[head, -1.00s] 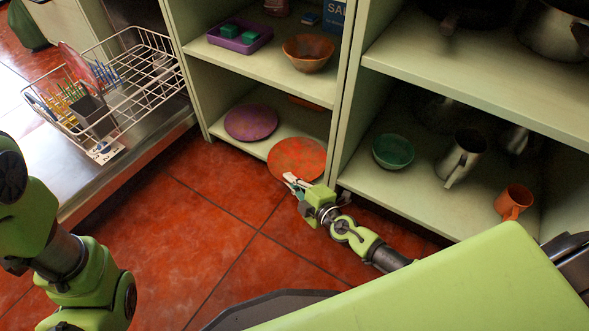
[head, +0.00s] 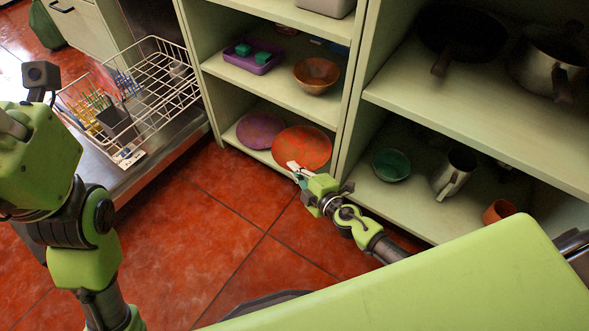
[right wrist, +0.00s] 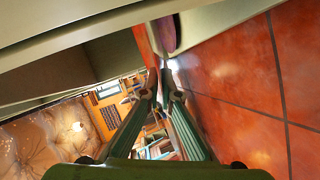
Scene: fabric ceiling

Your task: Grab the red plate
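The red plate (head: 304,143) is at the bottom shelf of the left cabinet, in front of a purple plate (head: 258,131) and partly covering it. My right gripper (head: 296,168) is at the plate's near edge. In the right wrist view the red plate (right wrist: 146,42) shows nearly edge-on, and the fingertips (right wrist: 159,76) are close together around its edge. The plate looks tilted or raised a little off the shelf. My left arm shows at the left of the head view; its fingers are out of view.
A purple tray (head: 252,62) and an orange bowl (head: 317,75) stand on the shelf above. A green bowl (head: 391,165) and a metal pitcher (head: 454,174) are in the right compartment. A white dish rack (head: 160,75) is at the left. The red floor (head: 215,215) is clear.

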